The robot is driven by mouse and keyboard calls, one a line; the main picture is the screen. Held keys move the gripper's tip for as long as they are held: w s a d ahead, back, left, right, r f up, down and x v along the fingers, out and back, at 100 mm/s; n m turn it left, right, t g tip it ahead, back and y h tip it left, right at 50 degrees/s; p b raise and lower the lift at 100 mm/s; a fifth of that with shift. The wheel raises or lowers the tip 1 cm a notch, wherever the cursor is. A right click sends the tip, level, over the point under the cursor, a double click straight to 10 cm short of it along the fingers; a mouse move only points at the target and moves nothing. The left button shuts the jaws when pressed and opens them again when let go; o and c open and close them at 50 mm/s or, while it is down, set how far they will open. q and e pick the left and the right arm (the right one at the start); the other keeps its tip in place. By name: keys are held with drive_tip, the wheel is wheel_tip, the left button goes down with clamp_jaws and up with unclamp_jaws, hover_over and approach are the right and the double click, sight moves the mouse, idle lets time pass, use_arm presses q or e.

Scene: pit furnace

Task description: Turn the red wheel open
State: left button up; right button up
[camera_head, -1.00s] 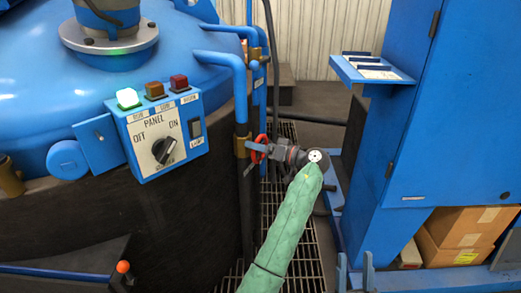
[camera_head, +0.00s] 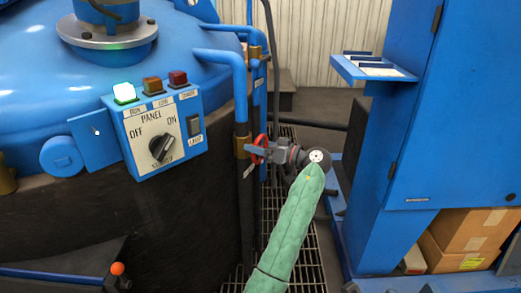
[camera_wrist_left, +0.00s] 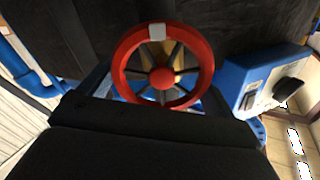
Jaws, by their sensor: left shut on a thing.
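The red wheel (camera_head: 260,147) is on the blue vertical pipe to the right of the furnace. In the head view it is seen nearly edge-on and partly covered by my left gripper (camera_head: 268,152). In the left wrist view the wheel (camera_wrist_left: 163,74) faces the camera, with a red hub, dark spokes and a pale mark at the top of its rim. My left gripper's dark fingers lie on either side of the wheel's lower part, and it is shut on the wheel. The exact contact is hidden. My right gripper is not in view.
A control panel (camera_head: 155,135) with a lit green button and a knob is on the blue furnace (camera_head: 35,75) at left. A blue cabinet (camera_head: 455,110) stands at right, with cardboard boxes (camera_head: 470,230) low in it. Floor grating (camera_head: 300,255) lies between.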

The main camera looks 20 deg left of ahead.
use_arm(q)
drive_tip(key=shift+f+n+b, duration=0.1)
drive_tip(key=shift+n+b, duration=0.3)
idle(0.5)
drive_tip(key=o, duration=0.7)
